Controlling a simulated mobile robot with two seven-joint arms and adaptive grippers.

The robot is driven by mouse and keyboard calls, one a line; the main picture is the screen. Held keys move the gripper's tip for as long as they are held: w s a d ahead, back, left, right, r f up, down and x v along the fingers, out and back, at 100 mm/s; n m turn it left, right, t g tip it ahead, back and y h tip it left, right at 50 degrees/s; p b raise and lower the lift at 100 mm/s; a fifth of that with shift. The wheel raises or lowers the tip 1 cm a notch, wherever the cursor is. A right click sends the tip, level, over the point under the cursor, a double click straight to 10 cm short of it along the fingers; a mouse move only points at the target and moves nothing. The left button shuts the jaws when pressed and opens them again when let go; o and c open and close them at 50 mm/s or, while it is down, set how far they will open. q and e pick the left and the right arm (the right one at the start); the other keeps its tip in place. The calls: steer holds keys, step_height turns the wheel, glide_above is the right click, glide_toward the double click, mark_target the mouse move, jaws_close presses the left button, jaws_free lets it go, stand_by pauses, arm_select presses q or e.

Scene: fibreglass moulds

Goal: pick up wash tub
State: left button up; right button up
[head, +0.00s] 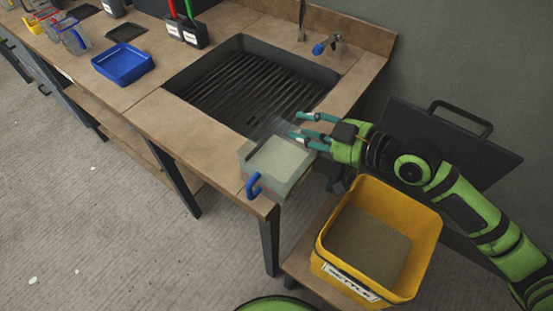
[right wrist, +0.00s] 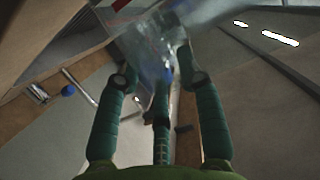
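No thing in view is labelled as a wash tub. A yellow tub (head: 325,262), labelled "SETTLE" and with a greyish-brown inside, stands on a low shelf at the lower right. A blue rectangular tray (head: 123,64) lies on the counter left of the sink. My right gripper (head: 298,127) has its teal fingers around a clear jug (head: 276,160) with a blue handle, at the counter's front right corner. In the right wrist view, the fingers (right wrist: 157,75) close around the clear jug (right wrist: 150,45). My left gripper is out of view.
A dark ribbed sink (head: 250,85) is set in the brown counter (head: 160,110), with a tap behind it. Clear jugs with coloured handles (head: 70,37) and dark holders (head: 187,32) stand to the left. A dark panel with a handle (head: 470,145) stands behind my right arm.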

steer(key=x, duration=0.2)
steer(key=shift+w+a, duration=0.2)
steer(key=shift+a, duration=0.05)
jaws_close()
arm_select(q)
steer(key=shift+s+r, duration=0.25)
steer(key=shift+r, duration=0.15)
arm_select(e)
steer(key=shift+r, duration=0.1)
arm_select(q)
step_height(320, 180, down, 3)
steer(key=b, duration=0.3)
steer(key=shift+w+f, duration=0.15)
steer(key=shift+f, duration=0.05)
arm_select(e)
steer(key=s+d+r, duration=0.7)
steer(key=d+r, duration=0.1)
steer(key=r, duration=0.2)
steer(key=shift+s+d+r, duration=0.2)
steer(key=shift+s+r, duration=0.15)
